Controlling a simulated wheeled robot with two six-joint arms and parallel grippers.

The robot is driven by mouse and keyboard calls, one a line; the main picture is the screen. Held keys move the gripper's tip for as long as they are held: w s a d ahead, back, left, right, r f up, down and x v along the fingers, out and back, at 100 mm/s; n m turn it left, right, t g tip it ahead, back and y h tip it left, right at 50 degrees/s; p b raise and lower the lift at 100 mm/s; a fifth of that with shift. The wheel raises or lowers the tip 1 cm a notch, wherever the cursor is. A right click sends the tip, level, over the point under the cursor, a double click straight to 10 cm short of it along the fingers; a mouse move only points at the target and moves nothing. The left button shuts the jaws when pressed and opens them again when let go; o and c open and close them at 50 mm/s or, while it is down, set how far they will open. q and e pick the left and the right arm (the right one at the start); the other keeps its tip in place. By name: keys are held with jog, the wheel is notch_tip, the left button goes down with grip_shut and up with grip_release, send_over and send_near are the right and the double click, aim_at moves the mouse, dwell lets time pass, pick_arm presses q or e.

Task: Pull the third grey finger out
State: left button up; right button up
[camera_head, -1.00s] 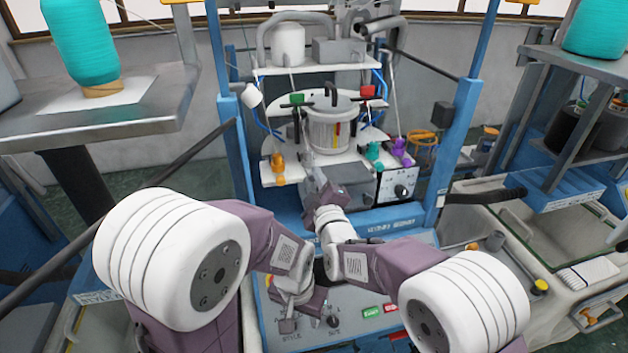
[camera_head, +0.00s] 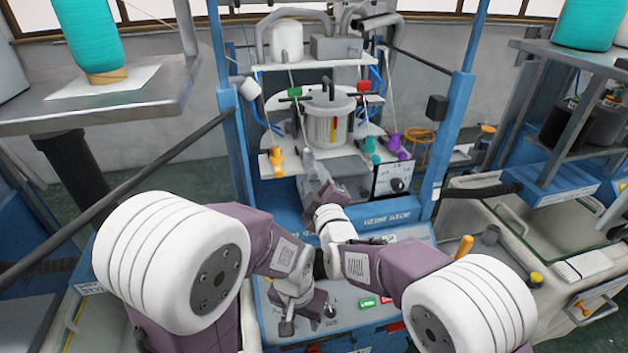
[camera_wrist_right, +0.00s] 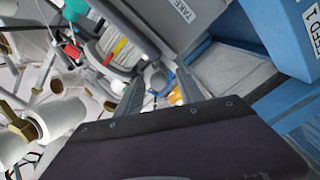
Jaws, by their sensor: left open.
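The grey fingers are too small to pick out or count at the knitting cylinder (camera_head: 328,120) in the head view. My right gripper (camera_head: 308,153) points up toward the front of the machine, just below the cylinder. In the right wrist view, the two fingers of my right gripper (camera_wrist_right: 158,92) stand apart. A small grey piece (camera_wrist_right: 156,75) shows between or beyond them; I cannot tell whether it is the third finger or whether they touch it. My left gripper (camera_head: 307,320) is open and empty, low over the front control panel (camera_head: 350,290).
Orange (camera_head: 276,158), teal (camera_head: 369,148) and purple (camera_head: 396,146) parts stand along the white plate's front edge. Blue posts (camera_head: 232,140) flank the machine. A teal yarn cone (camera_head: 88,40) stands on the left table. White spools (camera_wrist_right: 58,118) fill the wrist view's left.

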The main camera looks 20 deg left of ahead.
jog(key=shift+s+d+r, duration=0.15)
jog(key=shift+s+d, duration=0.2)
jog(key=shift+s, duration=0.05)
jog(key=b+v, duration=0.3)
jog(key=v, duration=0.5)
jog(key=shift+s+d, duration=0.15)
jog(key=shift+s, duration=0.05)
